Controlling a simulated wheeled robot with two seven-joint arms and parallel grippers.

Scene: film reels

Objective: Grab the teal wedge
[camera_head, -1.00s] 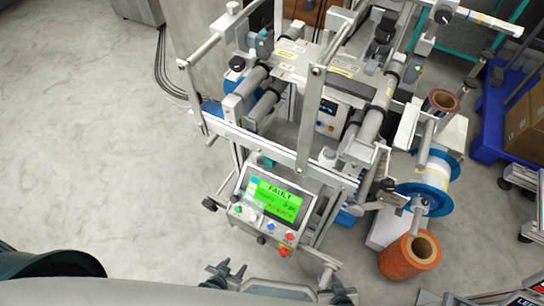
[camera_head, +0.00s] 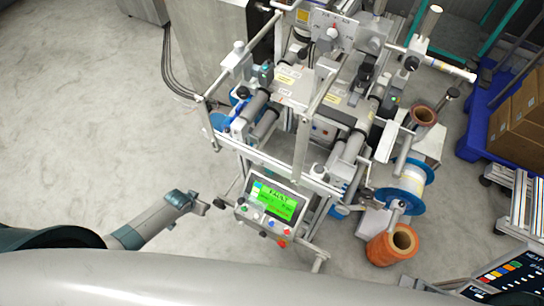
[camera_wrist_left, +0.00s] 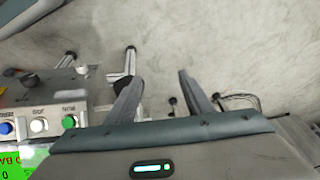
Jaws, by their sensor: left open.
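I cannot pick out the teal wedge for certain. A small teal part (camera_head: 265,73) shows on the upper left of the reel machine (camera_head: 300,95), but its shape is too small to tell. My left gripper (camera_head: 203,203) is just left of the machine's control panel, apart from it, above the floor. In the left wrist view its two fingers (camera_wrist_left: 160,78) are spread with nothing between them. My right gripper is in neither view.
An orange reel (camera_head: 390,246) and a blue-flanged reel (camera_head: 402,185) are at the right. The floor (camera_head: 80,110) at the left is clear.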

